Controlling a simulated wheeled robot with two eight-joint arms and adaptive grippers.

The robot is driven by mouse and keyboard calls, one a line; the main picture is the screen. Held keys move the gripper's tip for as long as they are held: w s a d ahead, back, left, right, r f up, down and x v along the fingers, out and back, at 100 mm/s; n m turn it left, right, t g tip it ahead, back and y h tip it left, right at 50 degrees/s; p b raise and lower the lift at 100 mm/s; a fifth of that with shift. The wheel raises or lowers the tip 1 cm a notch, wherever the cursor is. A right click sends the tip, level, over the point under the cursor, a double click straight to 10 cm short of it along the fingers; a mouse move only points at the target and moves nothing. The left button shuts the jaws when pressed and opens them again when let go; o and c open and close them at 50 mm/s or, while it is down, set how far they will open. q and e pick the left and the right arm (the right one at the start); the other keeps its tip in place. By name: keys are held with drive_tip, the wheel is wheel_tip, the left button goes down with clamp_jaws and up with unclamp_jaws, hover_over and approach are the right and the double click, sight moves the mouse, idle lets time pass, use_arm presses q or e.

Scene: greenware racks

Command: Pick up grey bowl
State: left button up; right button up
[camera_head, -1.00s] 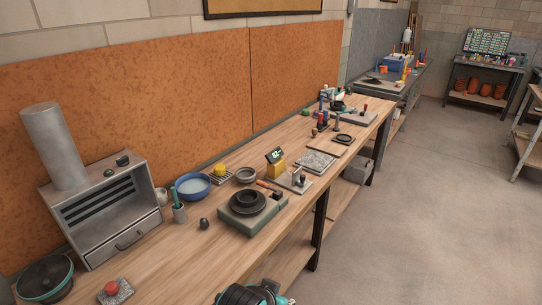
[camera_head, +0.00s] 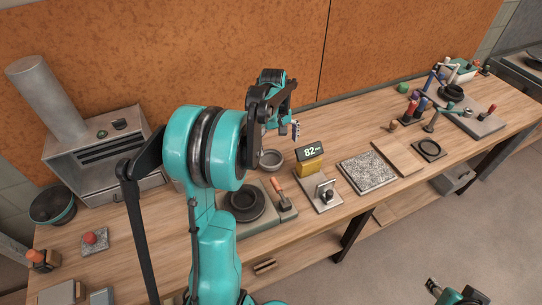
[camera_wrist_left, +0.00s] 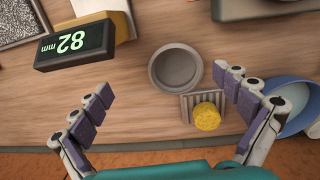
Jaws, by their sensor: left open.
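The grey bowl (camera_head: 271,160) is small, round and upright on the wooden bench, behind the dark round piece on its block. In the left wrist view the grey bowl (camera_wrist_left: 175,70) looks empty and lies between and just beyond my open fingers. My left gripper (camera_head: 290,129) is above the bench, over the area just behind the bowl. In the wrist view my left gripper (camera_wrist_left: 167,88) holds nothing and its fingers are spread wide. Part of my right gripper (camera_head: 456,292) shows at the bottom edge; its jaw state is unclear.
A yellow sponge (camera_wrist_left: 207,116) on a ribbed dish sits close to the bowl, with a blue bowl (camera_wrist_left: 292,112) beside it. A display reading 82 mm (camera_head: 310,153) stands to the right. A dark round piece (camera_head: 244,201) rests on a block in front.

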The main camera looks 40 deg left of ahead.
use_arm(q)
drive_tip(key=n, duration=0.2)
hover_over(270, 157)
drive_tip(key=shift+w+a+f+g+h+p, duration=0.15)
drive_tip(key=shift+w+a+f+g, duration=0.1)
drive_tip(key=shift+f, duration=0.4)
drive_tip(key=shift+w+a+f+g+h+p, duration=0.15)
drive_tip(key=shift+a+f, duration=0.05)
drive_tip(key=shift+f, duration=0.4)
wheel_tip(270, 157, down, 3)
drive_tip(key=shift+s+d+r+b, duration=0.1)
drive_tip(key=shift+d+b, duration=0.05)
drive_tip(key=shift+b, duration=0.3)
drive_tip(key=f, duration=0.1)
drive_tip(key=f+b, duration=0.2)
drive_tip(key=f, duration=0.1)
drive_tip(key=shift+s+d+f, duration=0.1)
drive_tip(key=shift+s+d, duration=0.2)
drive_tip(key=shift+d, duration=0.1)
drive_tip(key=shift+f, duration=0.4)
drive_tip(key=shift+r, duration=0.1)
drive_tip(key=shift+c, duration=0.9)
drive_tip(key=c, duration=1.1)
